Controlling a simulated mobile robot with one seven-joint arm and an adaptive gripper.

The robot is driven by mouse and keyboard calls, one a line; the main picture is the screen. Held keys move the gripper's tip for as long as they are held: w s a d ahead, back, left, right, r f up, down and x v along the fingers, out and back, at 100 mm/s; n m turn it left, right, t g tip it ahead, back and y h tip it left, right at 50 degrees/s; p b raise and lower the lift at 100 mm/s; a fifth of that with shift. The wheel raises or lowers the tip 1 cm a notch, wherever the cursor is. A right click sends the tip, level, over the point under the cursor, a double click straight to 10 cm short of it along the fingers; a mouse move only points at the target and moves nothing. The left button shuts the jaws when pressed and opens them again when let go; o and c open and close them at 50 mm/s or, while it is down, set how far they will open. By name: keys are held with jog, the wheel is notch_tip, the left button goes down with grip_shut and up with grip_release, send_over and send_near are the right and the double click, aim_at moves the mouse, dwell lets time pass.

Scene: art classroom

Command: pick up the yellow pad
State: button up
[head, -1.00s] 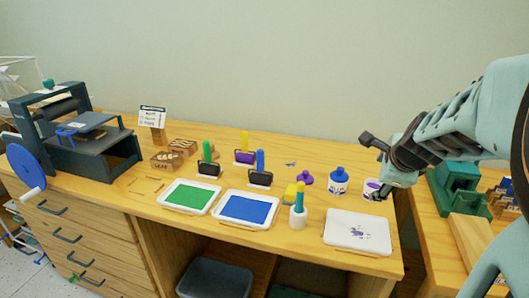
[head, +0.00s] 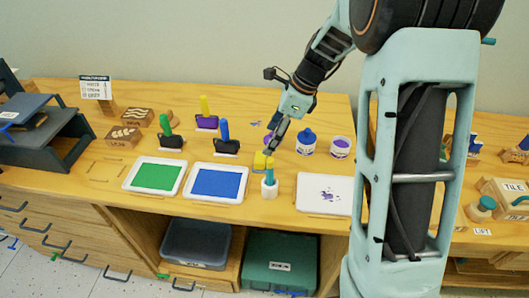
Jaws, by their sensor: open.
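My gripper (head: 269,149) is open and points down at the pad from above and to the right. Its fingertips are very close to the pad; I cannot tell whether they touch it.
A green ink tray (head: 155,176) and a blue ink tray (head: 217,183) lie left of the cup. A white tray with purple marks (head: 312,205) lies right. Blue-capped (head: 306,143) and purple (head: 340,148) jars stand behind. Upright stampers stand behind the ink trays.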

aim_at(261, 157)
jog(key=x, duration=0.6)
jog(key=b+x, duration=0.1)
jog(key=x, duration=0.2)
jog(key=shift+s+d+f, duration=0.1)
jog(key=shift+s+f, duration=0.15)
jog(key=shift+f, duration=0.2)
jog(key=c, duration=1.2)
